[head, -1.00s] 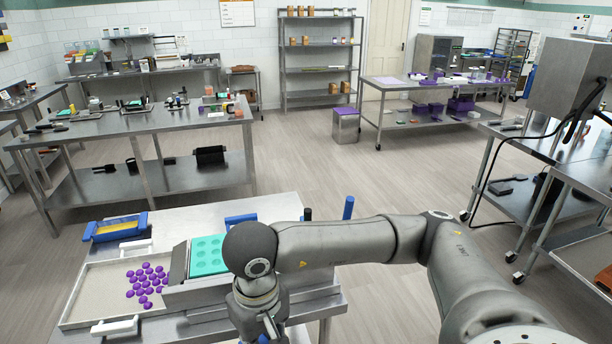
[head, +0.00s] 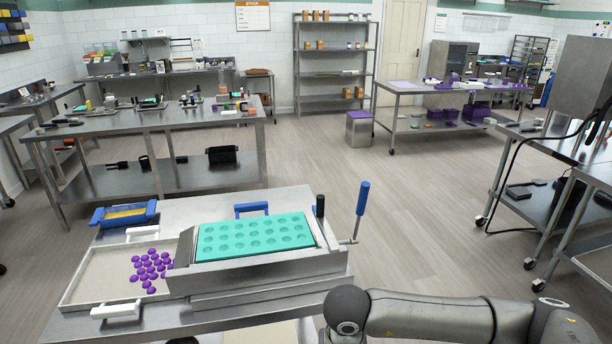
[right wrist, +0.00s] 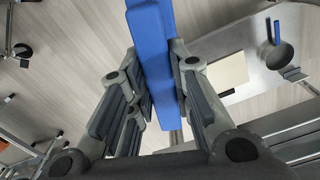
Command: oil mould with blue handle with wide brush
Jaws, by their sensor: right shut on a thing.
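A teal mould (head: 255,238) with rows of round cavities lies tilted on a steel machine (head: 262,274) on the near bench. A blue handle (head: 252,208) stands up behind its far edge. My right gripper (right wrist: 158,85) shows in the right wrist view, shut on a long blue thing (right wrist: 152,40). It looks like a handle, perhaps that of the wide brush; no bristles show. In the head view my right arm is at lower right, and its gripper is out of the picture, so its distance to the mould is unclear. My left gripper is not in view.
A blue-framed tray with a yellow inside (head: 124,215) sits at the bench's back left. A pale tray (head: 95,275) holds several purple gummies (head: 150,268). A blue lever (head: 362,198) and a black knob (head: 320,205) rise at the machine's right.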

